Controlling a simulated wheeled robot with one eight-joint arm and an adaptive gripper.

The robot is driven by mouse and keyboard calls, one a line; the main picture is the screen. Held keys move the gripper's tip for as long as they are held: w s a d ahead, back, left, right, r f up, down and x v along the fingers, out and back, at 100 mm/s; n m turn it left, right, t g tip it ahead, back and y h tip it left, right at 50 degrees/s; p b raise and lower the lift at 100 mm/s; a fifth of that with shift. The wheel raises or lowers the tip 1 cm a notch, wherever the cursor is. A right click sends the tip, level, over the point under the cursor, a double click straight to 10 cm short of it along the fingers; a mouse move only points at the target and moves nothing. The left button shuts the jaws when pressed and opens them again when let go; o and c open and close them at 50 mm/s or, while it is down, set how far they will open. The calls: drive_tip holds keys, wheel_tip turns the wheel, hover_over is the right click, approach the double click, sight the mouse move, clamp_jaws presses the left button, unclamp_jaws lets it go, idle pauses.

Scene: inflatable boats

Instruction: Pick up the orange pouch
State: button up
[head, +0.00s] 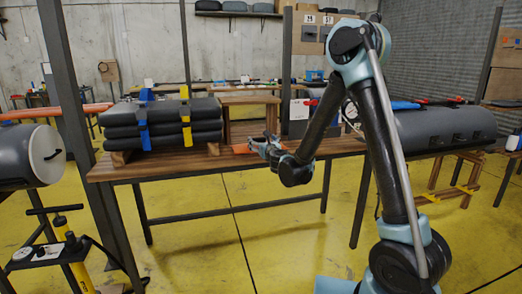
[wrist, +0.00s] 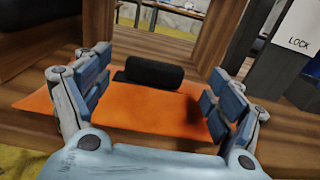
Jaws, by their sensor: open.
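The orange pouch (wrist: 150,108) lies flat on the wooden table and fills the middle of the wrist view. A black roll (wrist: 153,72) lies along its far edge; I cannot tell whether it is part of the pouch. In the head view a small part of the pouch (head: 241,148) shows at the table's edge, partly hidden by my gripper (head: 262,147). My gripper also shows in the wrist view (wrist: 158,95). Its fingers are open and empty, spread to either side over the pouch. I cannot tell whether they touch it.
Dark stacked boat rolls (head: 165,125) with blue and yellow straps lie left on the table (head: 190,163). A wooden frame (wrist: 190,30) stands just beyond the pouch. A sheet marked LOCK (wrist: 301,25) is at right. A large grey tube (head: 440,127) lies farther right.

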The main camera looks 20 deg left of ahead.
sight(259, 138)
drive_tip(key=x, duration=0.4)
drive_tip(key=shift+w+a, duration=0.15)
drive_tip(key=shift+a, duration=0.1)
drive_tip(key=shift+c, duration=0.6)
drive_tip(key=c, duration=1.3)
drive_tip(key=shift+o, duration=0.2)
